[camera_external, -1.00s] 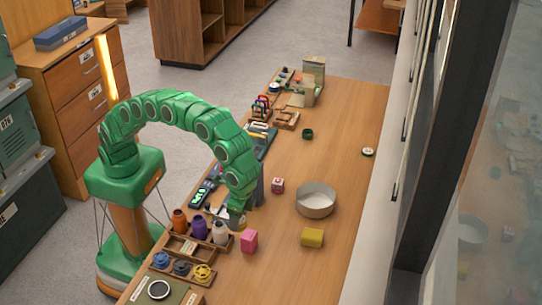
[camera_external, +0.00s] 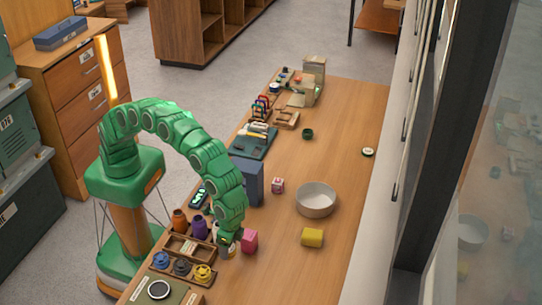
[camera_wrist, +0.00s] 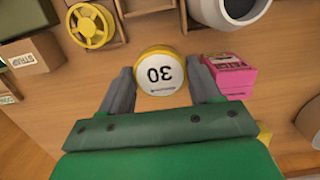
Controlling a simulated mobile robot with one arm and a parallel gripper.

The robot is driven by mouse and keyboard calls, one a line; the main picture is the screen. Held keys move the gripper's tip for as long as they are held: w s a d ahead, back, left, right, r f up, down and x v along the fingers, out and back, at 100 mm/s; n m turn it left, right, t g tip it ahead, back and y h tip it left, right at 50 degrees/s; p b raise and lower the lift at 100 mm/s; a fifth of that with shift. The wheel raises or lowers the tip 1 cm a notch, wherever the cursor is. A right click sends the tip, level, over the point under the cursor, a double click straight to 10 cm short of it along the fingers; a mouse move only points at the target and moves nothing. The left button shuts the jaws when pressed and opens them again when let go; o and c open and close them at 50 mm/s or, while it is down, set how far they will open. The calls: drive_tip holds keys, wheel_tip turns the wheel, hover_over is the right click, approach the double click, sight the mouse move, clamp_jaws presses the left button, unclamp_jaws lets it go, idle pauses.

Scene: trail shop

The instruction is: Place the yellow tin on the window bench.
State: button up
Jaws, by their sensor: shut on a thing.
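The yellow tin (camera_wrist: 160,72) shows its round white lid marked 30 and a yellow rim in the wrist view. It sits between the two fingers of my gripper (camera_wrist: 162,88), which is shut on it. In the external view my gripper (camera_external: 229,240) is low over the near part of the long wooden bench (camera_external: 350,150) beside the window, left of the pink box. The tin is mostly hidden there, and I cannot tell whether it touches the bench.
The pink box (camera_external: 249,241) stands close right of my gripper. A compartment tray of spools (camera_external: 203,273) is at left. A yellow block (camera_external: 312,237), a white round bowl (camera_external: 316,199) and a small red-and-white cube (camera_external: 278,185) stand further right. The bench's window side is mostly clear.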

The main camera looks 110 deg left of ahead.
sight(232, 248)
drive_tip(key=shift+f, duration=2.65)
drive_tip(key=o, duration=1.1)
drive_tip(key=shift+f, duration=0.1)
drive_tip(key=shift+o, duration=0.2)
drive_tip(key=r, duration=0.3)
drive_tip(key=w+r, duration=0.1)
drive_tip(key=r, duration=0.6)
drive_tip(key=shift+w+r, duration=0.15)
drive_tip(key=shift+r, duration=0.15)
drive_tip(key=shift+o, duration=0.5)
drive_tip(key=shift+r, duration=0.8)
